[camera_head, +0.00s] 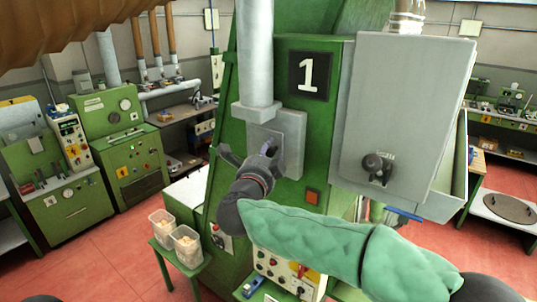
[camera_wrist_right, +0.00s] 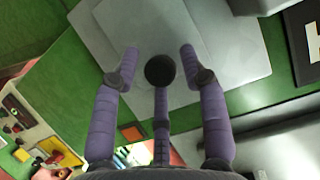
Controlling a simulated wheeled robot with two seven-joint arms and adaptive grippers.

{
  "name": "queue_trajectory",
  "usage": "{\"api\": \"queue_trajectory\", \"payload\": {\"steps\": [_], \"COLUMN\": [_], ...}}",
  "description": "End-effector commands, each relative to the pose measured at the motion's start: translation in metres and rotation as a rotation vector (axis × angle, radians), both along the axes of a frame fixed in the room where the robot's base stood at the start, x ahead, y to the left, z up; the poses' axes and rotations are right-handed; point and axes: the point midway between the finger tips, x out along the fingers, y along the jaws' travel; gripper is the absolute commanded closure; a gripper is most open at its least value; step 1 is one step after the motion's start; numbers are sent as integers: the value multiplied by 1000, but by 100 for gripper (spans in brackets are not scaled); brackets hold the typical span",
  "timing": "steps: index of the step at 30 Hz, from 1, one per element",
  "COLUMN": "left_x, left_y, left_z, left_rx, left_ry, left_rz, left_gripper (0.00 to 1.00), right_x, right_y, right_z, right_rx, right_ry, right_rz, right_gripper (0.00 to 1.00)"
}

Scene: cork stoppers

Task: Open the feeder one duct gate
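The green feeder (camera_head: 309,130) carries a white "1" on a black plate. A pale duct pipe (camera_head: 256,50) comes down its front to a grey gate housing (camera_head: 293,128). My right gripper (camera_head: 248,155) is in front of the housing's lower part and hides some of it. In the right wrist view, a round black knob (camera_wrist_right: 160,70) shows between the spread purple fingers of the right gripper (camera_wrist_right: 160,55), against the grey plates (camera_wrist_right: 215,45). The side fingers stand apart from the knob; whether the middle finger touches it I cannot tell. My left gripper is not in view.
A grey cabinet (camera_head: 405,105) with a black knob (camera_head: 376,166) juts out right of the housing. Two clear bins (camera_head: 186,242) stand on a green stand at lower left. Red floor (camera_head: 110,255) is open at left.

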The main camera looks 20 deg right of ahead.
Motion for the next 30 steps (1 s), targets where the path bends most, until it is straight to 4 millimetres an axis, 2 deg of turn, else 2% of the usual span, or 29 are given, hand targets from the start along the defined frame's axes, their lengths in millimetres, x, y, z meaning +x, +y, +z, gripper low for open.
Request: {"api": "queue_trajectory", "payload": {"steps": [1,3,4,11,21,30], "left_x": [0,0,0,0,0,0], "left_y": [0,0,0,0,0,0], "left_z": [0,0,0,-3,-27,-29], "left_rx": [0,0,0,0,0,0], "left_ry": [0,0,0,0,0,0], "left_rz": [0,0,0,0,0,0], "left_gripper": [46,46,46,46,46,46], "right_x": [0,0,0,-4,-43,-51], "right_y": [0,0,0,-3,-33,-40], "right_z": [0,0,0,0,-2,-1], "right_rx": [0,0,0,1,2,1], "right_ry": [0,0,0,-2,-1,3], "right_rz": [0,0,0,0,-1,-2], "right_gripper": [79,99,100,100,100,100]}}
